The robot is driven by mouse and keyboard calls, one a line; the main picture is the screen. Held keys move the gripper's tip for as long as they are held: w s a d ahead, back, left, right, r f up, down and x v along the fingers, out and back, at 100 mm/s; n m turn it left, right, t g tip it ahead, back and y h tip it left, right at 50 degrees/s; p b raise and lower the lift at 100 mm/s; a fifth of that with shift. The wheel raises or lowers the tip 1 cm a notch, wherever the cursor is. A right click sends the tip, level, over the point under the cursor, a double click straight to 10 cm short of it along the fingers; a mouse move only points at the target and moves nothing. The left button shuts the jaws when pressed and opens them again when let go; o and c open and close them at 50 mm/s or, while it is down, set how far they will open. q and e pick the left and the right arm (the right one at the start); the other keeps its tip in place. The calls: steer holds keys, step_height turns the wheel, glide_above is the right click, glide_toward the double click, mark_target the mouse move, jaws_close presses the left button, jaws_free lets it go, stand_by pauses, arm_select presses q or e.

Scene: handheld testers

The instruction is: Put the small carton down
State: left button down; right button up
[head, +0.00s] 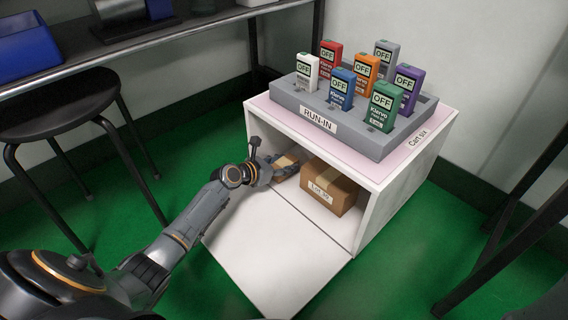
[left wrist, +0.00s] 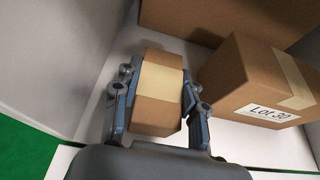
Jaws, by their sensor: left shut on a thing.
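The small carton (left wrist: 158,96) is a brown box with a pale tape band. In the left wrist view it sits between the two fingers of my left gripper (left wrist: 160,112), which is shut on it. In the head view the small carton (head: 284,163) shows partly behind my left gripper (head: 280,172), inside the open white cabinet (head: 402,196). Whether its underside touches the cabinet floor cannot be told. My right gripper is not in view.
A larger carton (head: 329,188) labelled Lot 30 stands just right of the small carton in the cabinet. The cabinet's door (head: 275,250) lies folded down in front. A grey RUN-IN rack (head: 345,118) with several testers stands on top. A black stool (head: 60,105) stands left.

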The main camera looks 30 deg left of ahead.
arm_select(q)
steer(key=shift+f, duration=0.3)
steer(key=c, duration=0.7)
jaws_free()
steer(key=shift+f, duration=0.1)
